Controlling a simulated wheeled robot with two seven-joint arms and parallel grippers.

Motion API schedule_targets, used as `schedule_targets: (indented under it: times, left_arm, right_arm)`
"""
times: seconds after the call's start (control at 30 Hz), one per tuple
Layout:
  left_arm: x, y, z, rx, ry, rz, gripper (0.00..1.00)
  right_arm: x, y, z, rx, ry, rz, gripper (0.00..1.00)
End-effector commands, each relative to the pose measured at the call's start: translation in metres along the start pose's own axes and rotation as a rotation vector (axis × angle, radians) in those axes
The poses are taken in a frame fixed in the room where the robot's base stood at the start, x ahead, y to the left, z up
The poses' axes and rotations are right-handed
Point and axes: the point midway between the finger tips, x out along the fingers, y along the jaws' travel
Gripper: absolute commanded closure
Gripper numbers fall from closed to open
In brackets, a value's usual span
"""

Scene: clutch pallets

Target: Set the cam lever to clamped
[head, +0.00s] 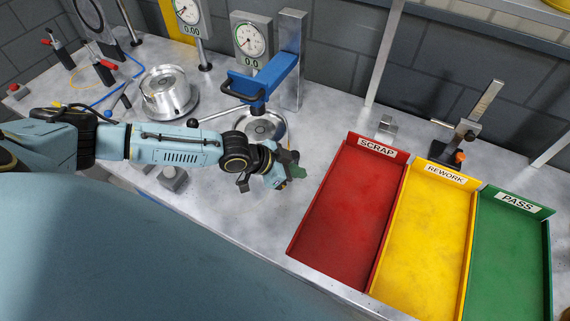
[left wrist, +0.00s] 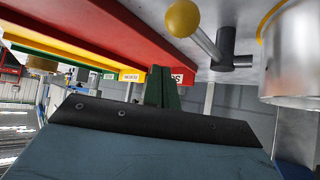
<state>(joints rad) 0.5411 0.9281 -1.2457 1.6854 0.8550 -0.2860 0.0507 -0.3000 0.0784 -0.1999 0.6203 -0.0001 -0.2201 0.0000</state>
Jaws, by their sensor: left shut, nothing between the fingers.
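A lever with a yellow ball knob (left wrist: 183,18) on a grey rod shows in the left wrist view, joined to a dark hub (left wrist: 237,60). It appears to be the cam lever. It stands out from the grey surface, beside a silver cylinder (left wrist: 292,55). In the head view I cannot make out this lever; my left arm covers part of that area. My left gripper (head: 294,172) is shut and empty, in front of the round fixture (head: 262,126) and left of the red tray. Its green fingers (left wrist: 163,88) show together in the left wrist view, apart from the lever. My right gripper is not in view.
The red SCRAP tray (head: 335,215), yellow REWORK tray (head: 422,240) and green PASS tray (head: 512,250) fill the right side. A blue arm on a post (head: 290,60) overhangs the fixture. A metal part (head: 168,93) stands left. An upright device with an orange knob (head: 460,157) stands behind the trays.

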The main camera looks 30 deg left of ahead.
Motion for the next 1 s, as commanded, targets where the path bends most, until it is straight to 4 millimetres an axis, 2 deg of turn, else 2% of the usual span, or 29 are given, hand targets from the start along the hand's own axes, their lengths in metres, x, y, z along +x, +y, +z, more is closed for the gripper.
schedule_targets:
  times: [0.03, 0.5, 0.7, 1.0]
  left_arm:
    - [-0.01, -0.009, 0.002, 0.002, -0.002, -0.008, 1.0]
    - [-0.075, -0.04, -0.005, 0.001, 0.0, -0.004, 1.0]
    - [-0.087, -0.045, -0.007, 0.0, 0.001, -0.002, 1.0]
    - [-0.089, -0.045, -0.008, 0.0, 0.001, -0.001, 1.0]
  right_arm:
    - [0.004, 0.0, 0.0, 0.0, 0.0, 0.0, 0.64]
    - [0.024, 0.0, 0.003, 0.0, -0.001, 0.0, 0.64]
    - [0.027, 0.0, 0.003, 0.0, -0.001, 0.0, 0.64]
    - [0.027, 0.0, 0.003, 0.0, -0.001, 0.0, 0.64]
